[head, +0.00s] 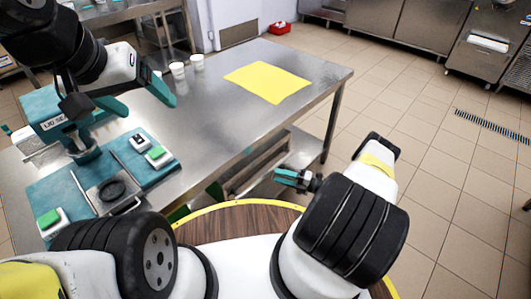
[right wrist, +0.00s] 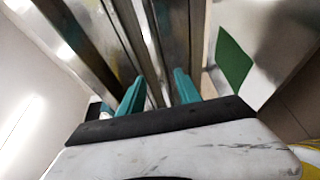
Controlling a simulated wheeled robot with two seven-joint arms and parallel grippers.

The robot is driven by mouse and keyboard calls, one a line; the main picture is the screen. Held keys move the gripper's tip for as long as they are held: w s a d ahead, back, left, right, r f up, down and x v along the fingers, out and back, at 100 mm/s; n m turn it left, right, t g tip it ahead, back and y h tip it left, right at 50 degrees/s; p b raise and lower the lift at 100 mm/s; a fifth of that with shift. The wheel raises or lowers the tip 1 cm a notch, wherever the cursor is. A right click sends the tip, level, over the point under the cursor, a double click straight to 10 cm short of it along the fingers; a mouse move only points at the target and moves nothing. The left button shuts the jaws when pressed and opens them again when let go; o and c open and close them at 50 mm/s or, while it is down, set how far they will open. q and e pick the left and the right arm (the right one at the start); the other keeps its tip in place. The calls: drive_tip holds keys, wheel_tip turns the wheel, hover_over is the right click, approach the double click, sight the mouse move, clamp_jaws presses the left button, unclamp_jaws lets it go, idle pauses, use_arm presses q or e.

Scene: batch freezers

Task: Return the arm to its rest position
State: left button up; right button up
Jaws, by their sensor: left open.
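My left gripper (head: 142,97) is in the head view at the upper left, with its teal fingers spread and nothing visible between them. It hangs above a teal machine (head: 38,108) whose label partly reads "LID SE". My right gripper (head: 294,179) is low beside the front edge of the steel table (head: 225,135), in front of its lower shelf. In the right wrist view its two teal fingers (right wrist: 158,92) stand apart, with nothing between them.
Two white cups (head: 178,70) and a yellow mat (head: 267,82) are on the table. Steel cabinets (head: 436,25) line the back. The tiled floor (head: 430,150) at right is clear.

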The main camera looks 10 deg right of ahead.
drive_tip(key=shift+s+d, duration=0.35)
drive_tip(key=shift+d, duration=0.2)
drive_tip(key=shift+r, duration=0.1)
drive_tip(key=w+r+n+g+h, duration=0.1)
drive_tip(key=w+r+n+g, duration=0.15)
drive_tip(key=r+n, duration=0.5)
drive_tip(key=w+r+n+g, duration=0.2)
drive_tip(key=r+n+g, duration=0.25)
drive_tip(key=r, duration=0.65)
drive_tip(key=s+a+r+n+g+h, duration=0.1)
drive_tip(key=s+a+r+n+h, duration=0.15)
drive_tip(key=r+n, duration=0.45)
drive_tip(key=s+a+r+n+g+h, duration=0.1)
drive_tip(key=s+r+n+h, duration=0.2)
drive_tip(key=r, duration=0.8)
drive_tip(key=s+a+r+n+t+h, duration=0.1)
drive_tip(key=s+r+n+h, duration=0.1)
drive_tip(key=s+r+n, duration=0.4)
drive_tip(key=s+a+r+n+h, duration=0.2)
drive_tip(key=s+r+n, duration=0.15)
drive_tip(key=r, duration=0.45)
drive_tip(key=s+r+n+t+h, duration=0.3)
drive_tip(key=s+r+n+t, duration=0.2)
drive_tip(key=s+n, duration=0.6)
drive_tip(key=s+r, duration=0.1)
drive_tip(key=s, duration=0.2)
drive_tip(key=shift+d+r, duration=0.35)
drive_tip(key=shift+r, duration=0.05)
